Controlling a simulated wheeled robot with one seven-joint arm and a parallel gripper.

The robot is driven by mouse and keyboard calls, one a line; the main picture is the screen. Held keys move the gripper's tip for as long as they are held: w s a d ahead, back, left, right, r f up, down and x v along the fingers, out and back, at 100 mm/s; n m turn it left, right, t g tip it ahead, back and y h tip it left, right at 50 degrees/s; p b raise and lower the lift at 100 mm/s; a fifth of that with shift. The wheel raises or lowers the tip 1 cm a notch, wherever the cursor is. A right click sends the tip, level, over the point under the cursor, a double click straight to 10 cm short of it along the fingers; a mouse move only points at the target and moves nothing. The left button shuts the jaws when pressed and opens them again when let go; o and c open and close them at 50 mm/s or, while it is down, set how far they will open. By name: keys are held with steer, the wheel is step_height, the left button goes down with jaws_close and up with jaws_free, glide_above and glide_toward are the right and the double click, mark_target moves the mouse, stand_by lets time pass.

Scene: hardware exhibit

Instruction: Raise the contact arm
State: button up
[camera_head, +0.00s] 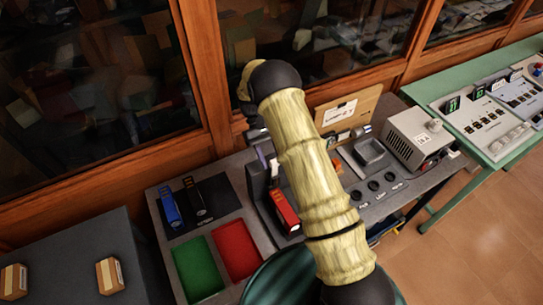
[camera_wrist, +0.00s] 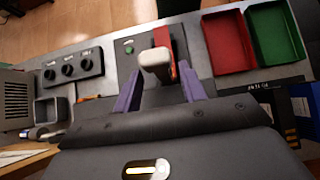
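A red arm-like part with a pale, rounded end (camera_wrist: 156,57), which looks like the contact arm, is in the middle of the wrist view. The red part also shows in the head view (camera_head: 284,211), just left of my arm. My gripper (camera_wrist: 160,70) has two purple fingers, spread apart, with the pale end in line between their tips. I cannot tell whether either finger touches it. In the head view my gripper is mostly hidden behind my arm; only a bit of purple shows.
A green tray (camera_head: 197,268) and a red tray (camera_head: 236,248) lie left of the red part. Blue and black devices (camera_head: 185,205) lie in a recess behind them. Black knobs (camera_head: 373,186) and a grey box (camera_head: 417,137) are to the right. A wood-framed glass case stands behind.

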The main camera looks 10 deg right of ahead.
steer(key=shift+o, duration=0.9)
steer(key=shift+w, duration=0.2)
steer(key=shift+s, duration=0.1)
steer(key=shift+w+a+r, duration=0.1)
steer(key=shift+w+r, duration=0.1)
steer(key=shift+w, duration=0.15)
steer(key=b+v, duration=0.1)
steer(key=v, duration=1)
steer(key=shift+a, duration=0.1)
steer(key=shift+r, duration=0.1)
